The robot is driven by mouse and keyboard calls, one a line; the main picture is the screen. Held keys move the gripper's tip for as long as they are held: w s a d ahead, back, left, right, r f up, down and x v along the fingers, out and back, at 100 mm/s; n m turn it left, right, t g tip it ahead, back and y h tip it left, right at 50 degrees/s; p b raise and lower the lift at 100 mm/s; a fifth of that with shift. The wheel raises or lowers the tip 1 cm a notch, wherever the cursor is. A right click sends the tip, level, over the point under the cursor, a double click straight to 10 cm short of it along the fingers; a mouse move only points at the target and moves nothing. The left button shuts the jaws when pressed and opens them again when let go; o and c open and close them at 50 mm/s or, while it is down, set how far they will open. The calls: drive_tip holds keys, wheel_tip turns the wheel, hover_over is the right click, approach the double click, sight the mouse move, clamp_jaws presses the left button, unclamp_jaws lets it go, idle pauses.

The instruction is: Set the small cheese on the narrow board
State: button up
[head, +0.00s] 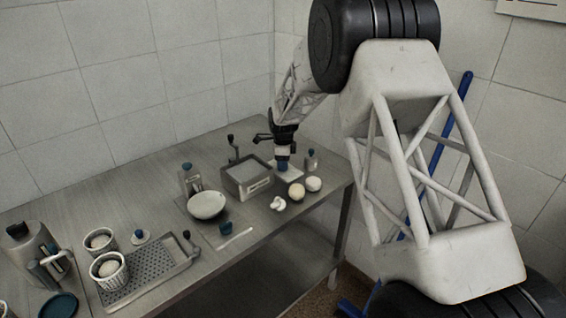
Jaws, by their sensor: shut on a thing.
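My gripper (283,167) points straight down at the back right of the steel table, with blue at its tip. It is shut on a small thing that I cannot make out. A pale flat piece (292,175), perhaps the narrow board, lies right beneath and beside the tip; I cannot tell whether they touch. A yellowish round piece (296,190) and a whiter round piece (313,184) sit just in front of it. Either looks like a cheese, but I cannot tell which is the small one. Small white pieces (278,203) lie nearer the front edge.
A white bowl (206,205), a blue-capped bottle (190,180) and a perforated tray (150,272) with white baskets (108,279) are farther left.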

drive_tip(key=shift+f, duration=0.1)
drive_tip(key=o, duration=1)
drive_tip(key=shift+r, duration=4)
